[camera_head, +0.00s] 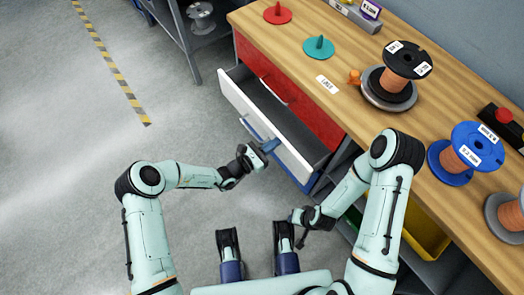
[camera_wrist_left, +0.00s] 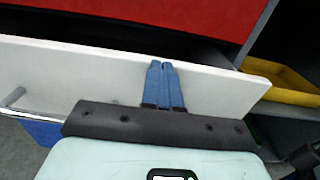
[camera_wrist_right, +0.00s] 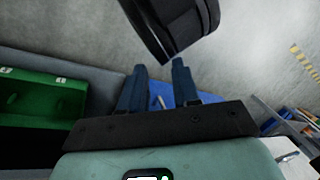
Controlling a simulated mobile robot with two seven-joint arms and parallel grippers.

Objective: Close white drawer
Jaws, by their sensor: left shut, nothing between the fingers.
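The white drawer (camera_head: 250,105) is pulled out of the workbench below the red drawer, and its dark inside shows behind the front panel. My left gripper (camera_head: 270,146) is shut and empty at the outer face of the white front. In the left wrist view its blue fingertips (camera_wrist_left: 165,66) are together in front of the white panel (camera_wrist_left: 90,75), near its top edge; I cannot tell whether they touch it. The drawer's bar handle (camera_wrist_left: 14,96) is off to the left there. My right gripper (camera_wrist_right: 157,66) is open and empty, low and away from the drawer.
The red drawer (camera_head: 310,110) above is shut. The wooden benchtop (camera_head: 350,75) holds spools and a teal spindle (camera_head: 318,47). A yellow bin (camera_head: 427,235) sits under the bench at right. The grey floor (camera_head: 90,180) left of the drawer is clear.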

